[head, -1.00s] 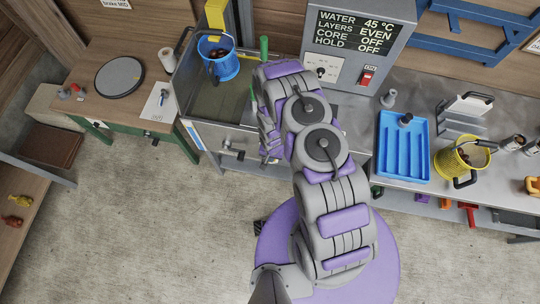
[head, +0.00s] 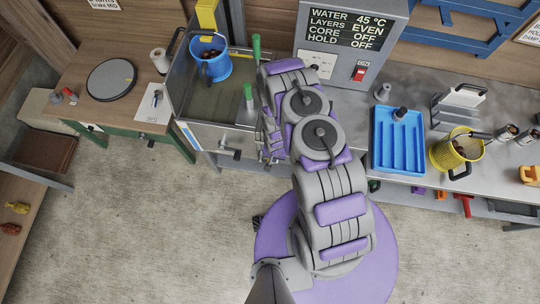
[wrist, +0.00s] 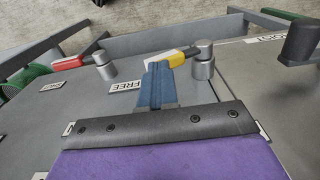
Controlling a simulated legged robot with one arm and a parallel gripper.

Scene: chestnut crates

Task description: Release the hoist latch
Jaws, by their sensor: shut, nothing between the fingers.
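In the wrist view a yellow-gripped lever (wrist: 182,56) reaches left from a round metal post (wrist: 203,62) on a grey panel. It appears to be the hoist latch. A FREE label (wrist: 125,86) is on the lever's left side, and a LOCK label (wrist: 265,38) is right of the post. The lever points toward the FREE side. My gripper (wrist: 158,72) is shut and empty, its blue fingertips right at the lever's outer end; I cannot tell whether they touch. In the head view my arm hides the latch.
A red-gripped lever (wrist: 68,63) on its own post stands left of my fingers. A black handle (wrist: 301,40) juts in at the right. In the head view a blue bucket (head: 210,66) sits in the steel basin, near two green handles (head: 256,47).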

